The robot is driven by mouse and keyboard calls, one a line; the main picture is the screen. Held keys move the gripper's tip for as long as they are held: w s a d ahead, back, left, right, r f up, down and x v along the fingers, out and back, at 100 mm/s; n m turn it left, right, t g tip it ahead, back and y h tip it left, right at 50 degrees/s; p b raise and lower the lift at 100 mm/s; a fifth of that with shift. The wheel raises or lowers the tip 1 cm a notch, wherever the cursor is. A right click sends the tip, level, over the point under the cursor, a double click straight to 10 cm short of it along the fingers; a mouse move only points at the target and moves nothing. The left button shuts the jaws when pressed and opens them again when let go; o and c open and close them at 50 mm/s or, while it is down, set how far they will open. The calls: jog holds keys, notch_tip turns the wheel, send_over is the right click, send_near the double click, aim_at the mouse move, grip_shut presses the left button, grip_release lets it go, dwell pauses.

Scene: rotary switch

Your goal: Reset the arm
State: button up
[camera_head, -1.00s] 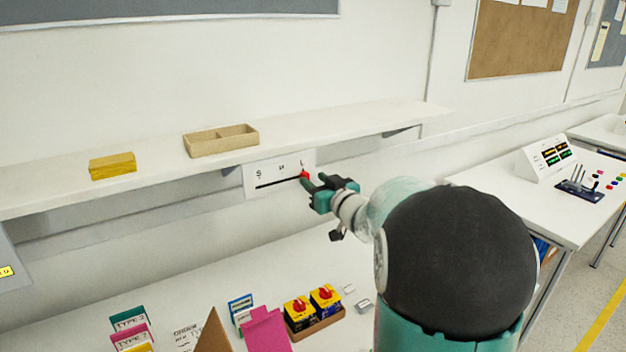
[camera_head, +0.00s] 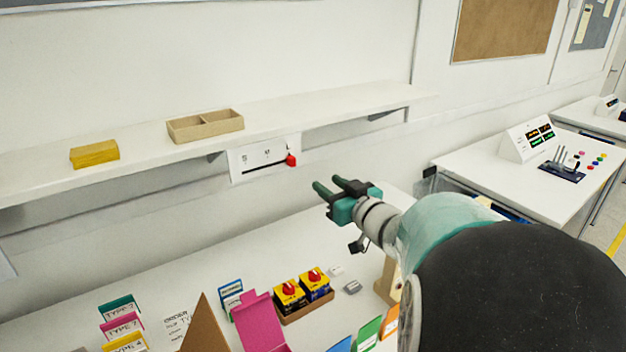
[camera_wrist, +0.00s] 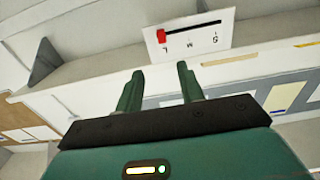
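My gripper (camera_head: 328,186) is in mid-air in front of the wall, right of and below the slider panel. Its two green fingers are apart, with nothing between them; the wrist view also shows my gripper (camera_wrist: 158,80) open and empty. The white slider panel (camera_head: 240,161) hangs below the shelf edge, with a black slot and S, M, L marks. Its red knob (camera_head: 291,160) sits at the right end, by the L. In the wrist view the panel (camera_wrist: 190,38) appears upside down, and the red knob (camera_wrist: 161,36) is apart from the fingertips.
The table below holds two yellow-black boxes with red rotary knobs (camera_head: 314,275), a pink holder (camera_head: 258,320) and coloured cards (camera_head: 120,325). A second table (camera_head: 540,190) stands at right.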

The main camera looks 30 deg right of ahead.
jog(key=s+a+f+g, duration=0.3)
jog(key=s+a+g, duration=0.3)
jog(key=s+a, duration=0.3)
jog(key=s+a+f+g, duration=0.3)
jog(key=s+a+g, duration=0.3)
jog(key=a, duration=1)
jog(key=s, duration=0.3)
jog(key=shift+f, duration=0.25)
